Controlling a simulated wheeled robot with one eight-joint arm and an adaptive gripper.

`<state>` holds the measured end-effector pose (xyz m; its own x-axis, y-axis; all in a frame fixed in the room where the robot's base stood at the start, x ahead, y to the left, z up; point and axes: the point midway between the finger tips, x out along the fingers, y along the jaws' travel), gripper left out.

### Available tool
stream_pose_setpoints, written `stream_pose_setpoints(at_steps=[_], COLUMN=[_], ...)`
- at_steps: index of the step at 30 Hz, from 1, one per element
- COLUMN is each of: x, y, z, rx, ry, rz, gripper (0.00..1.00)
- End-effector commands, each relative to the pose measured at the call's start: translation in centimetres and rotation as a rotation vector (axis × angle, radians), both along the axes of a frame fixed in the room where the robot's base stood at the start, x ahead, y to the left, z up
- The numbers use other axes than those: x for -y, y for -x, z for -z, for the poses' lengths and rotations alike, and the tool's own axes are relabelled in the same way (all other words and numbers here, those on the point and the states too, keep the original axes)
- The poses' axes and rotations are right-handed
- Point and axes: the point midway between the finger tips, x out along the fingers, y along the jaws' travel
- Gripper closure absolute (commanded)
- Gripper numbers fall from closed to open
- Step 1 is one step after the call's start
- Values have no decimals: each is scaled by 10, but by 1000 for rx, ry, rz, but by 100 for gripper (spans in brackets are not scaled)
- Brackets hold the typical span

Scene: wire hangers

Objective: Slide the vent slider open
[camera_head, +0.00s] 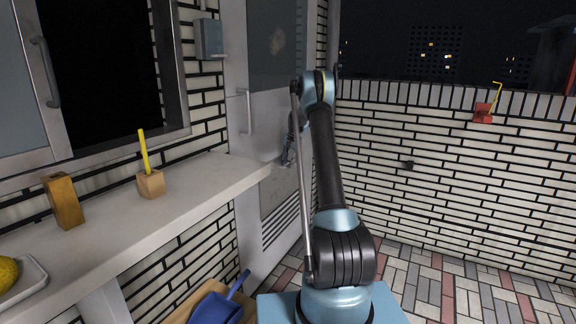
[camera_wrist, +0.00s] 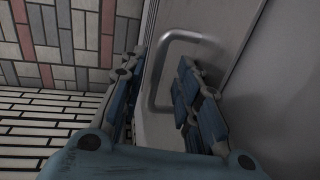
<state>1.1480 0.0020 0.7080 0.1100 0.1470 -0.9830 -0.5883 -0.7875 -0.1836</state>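The vent shows as dark horizontal slats (camera_head: 282,222) low in the grey door, left of my arm in the head view. A vent slider cannot be told apart for certain. My gripper (camera_head: 289,146) is close to the door face above the slats, partly hidden by my arm. In the wrist view my gripper (camera_wrist: 160,88) has its two blue fingers spread, with a gap between them. A grey U-shaped handle (camera_wrist: 158,66) on a flat grey panel shows in and beyond this gap. Whether a finger touches it cannot be told.
A door handle (camera_head: 247,112) is higher on the left. A counter (camera_head: 205,185) with a wooden block (camera_head: 64,201) and a small pencil holder (camera_head: 151,184) juts out left of the door. A blue dustpan (camera_head: 215,309) lies below. The paved floor to the right is clear.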

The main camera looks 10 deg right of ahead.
Motion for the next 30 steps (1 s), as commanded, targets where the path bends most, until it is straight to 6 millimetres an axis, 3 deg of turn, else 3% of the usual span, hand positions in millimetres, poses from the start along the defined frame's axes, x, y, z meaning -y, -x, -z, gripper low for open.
stream_pose_setpoints(at_steps=[7,11,24,30], x=[1,3,14,17], y=[1,2,9,11], z=[-2,-13,-91,-111], rx=[-1,-2,-2,-2], ry=[1,1,1,1], rz=[1,1,1,1], gripper=[70,70,70,70])
